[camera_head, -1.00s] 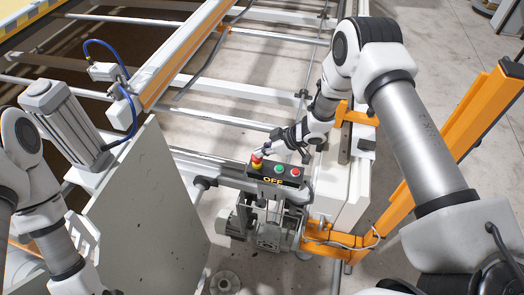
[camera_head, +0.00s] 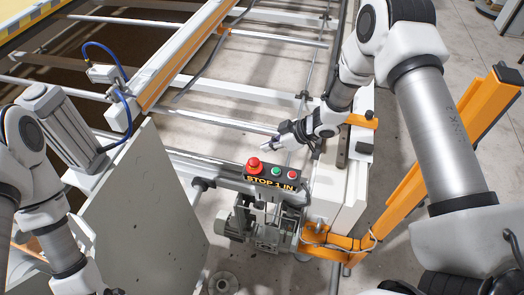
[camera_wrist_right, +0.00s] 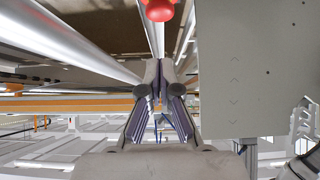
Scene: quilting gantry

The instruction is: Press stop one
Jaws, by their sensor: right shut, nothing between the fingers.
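A small dark control box (camera_head: 272,181) is mounted at the near end of the gantry. On it are a large red mushroom button (camera_head: 254,164), a green button (camera_head: 276,171) and a smaller red button (camera_head: 291,174). Its lit yellow text reads "STOP 1 IN". My right gripper (camera_head: 268,147) is just beyond the box, apart from the buttons, its fingers together and empty. In the right wrist view the closed fingertips (camera_wrist_right: 158,68) point toward the red mushroom button (camera_wrist_right: 158,9), with a gap between. My left arm shows at the left; its gripper is out of view.
A grey panel (camera_head: 150,210) stands left of the box. Long metal rails (camera_head: 200,135) cross behind it. An orange post (camera_head: 440,150) stands at right, and a motor (camera_head: 245,215) hangs below the box.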

